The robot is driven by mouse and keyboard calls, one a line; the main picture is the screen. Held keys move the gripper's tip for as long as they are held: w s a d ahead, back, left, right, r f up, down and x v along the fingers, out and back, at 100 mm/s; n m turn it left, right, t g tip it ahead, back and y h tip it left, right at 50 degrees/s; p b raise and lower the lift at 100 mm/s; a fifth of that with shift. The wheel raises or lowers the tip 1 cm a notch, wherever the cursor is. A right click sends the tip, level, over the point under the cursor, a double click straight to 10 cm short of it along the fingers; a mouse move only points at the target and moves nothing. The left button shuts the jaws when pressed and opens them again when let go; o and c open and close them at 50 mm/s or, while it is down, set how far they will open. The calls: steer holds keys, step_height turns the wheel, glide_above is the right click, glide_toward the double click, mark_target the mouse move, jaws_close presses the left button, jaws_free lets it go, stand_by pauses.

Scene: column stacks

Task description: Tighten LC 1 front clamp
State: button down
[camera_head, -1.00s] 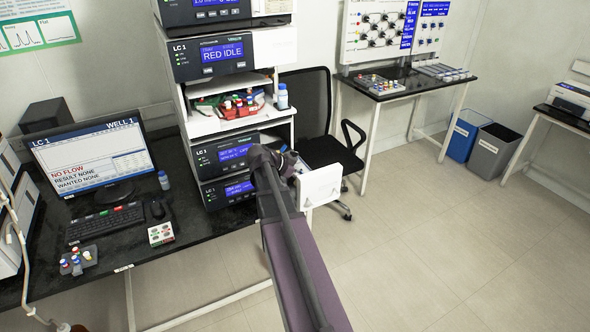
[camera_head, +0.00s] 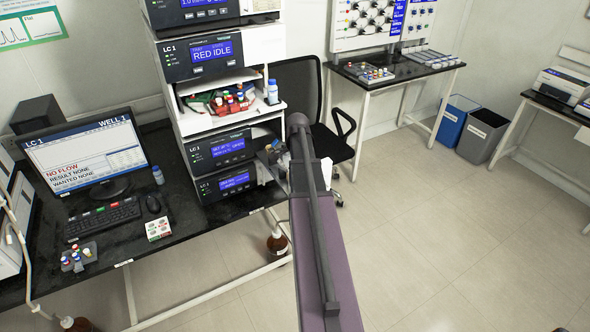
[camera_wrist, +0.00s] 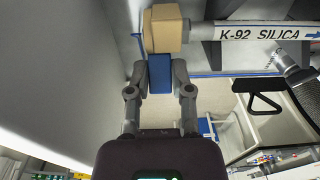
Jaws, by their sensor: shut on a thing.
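The LC 1 stack (camera_head: 188,112) stands on the black bench in the head view. In the wrist view a white column (camera_wrist: 262,33) marked K-92 SILICA runs to the right, with a tan block (camera_wrist: 163,28) at its left end. A blue piece (camera_wrist: 159,73), perhaps the clamp's handle, sits just below the tan block. My gripper (camera_wrist: 159,78) is shut on this blue piece, one grey finger on each side. In the head view my arm hides the fingertips and most of the area right of the lower LC 1 modules.
A black chair (camera_head: 300,88) stands behind my arm. A side table (camera_head: 390,78) with a rack is beyond it. A monitor (camera_head: 85,155) and keyboard (camera_head: 103,219) are on the bench at left. A brown bottle (camera_head: 277,242) is on the floor.

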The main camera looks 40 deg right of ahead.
steer(key=shift+f+y, duration=0.15)
steer(key=shift+y, duration=0.25)
steer(key=c, duration=0.5)
jaws_free()
steer(key=shift+w+d, duration=0.1)
